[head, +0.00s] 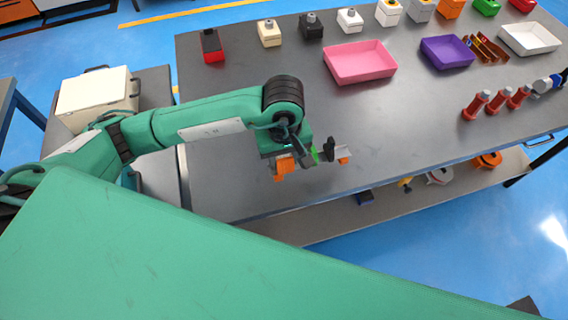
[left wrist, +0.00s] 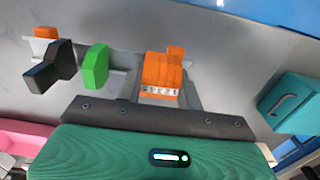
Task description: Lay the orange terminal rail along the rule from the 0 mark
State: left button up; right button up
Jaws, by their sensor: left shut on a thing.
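The orange terminal rail shows as an orange terminal block (left wrist: 162,72) with printed numbers, in the left wrist view. A grey metal strip runs from it past a green piece (left wrist: 95,66) and a black piece (left wrist: 50,66) to a small orange piece (left wrist: 45,33). My left gripper (head: 287,163) is shut on the orange block and holds the rail over the front left part of the grey bench (head: 235,180). The rail's free end (head: 343,153) points right in the head view. I cannot tell whether it touches the bench. I cannot make out the rule or its 0 mark. My right gripper is not in view.
A pink tray (head: 360,78), a purple tray (head: 447,66) and a white tray (head: 530,40) stand farther back. Small coloured blocks line the far edge, with a red and black one (head: 212,58) at left. Several red posts (head: 475,107) stand at right. The bench middle is clear.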

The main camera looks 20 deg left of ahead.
pick_arm(q)
jog(key=shift+f, duration=0.5)
notch_tip(320, 180, down, 3)
jog(key=shift+f+p, duration=0.1)
jog(key=shift+p, duration=0.35)
jog(key=shift+f, duration=0.15)
jog(key=shift+f+b, duration=0.2)
jog(key=shift+b, duration=0.15)
jog(key=o, duration=1)
jog(key=shift+r, duration=0.1)
jog(key=shift+o, duration=0.6)
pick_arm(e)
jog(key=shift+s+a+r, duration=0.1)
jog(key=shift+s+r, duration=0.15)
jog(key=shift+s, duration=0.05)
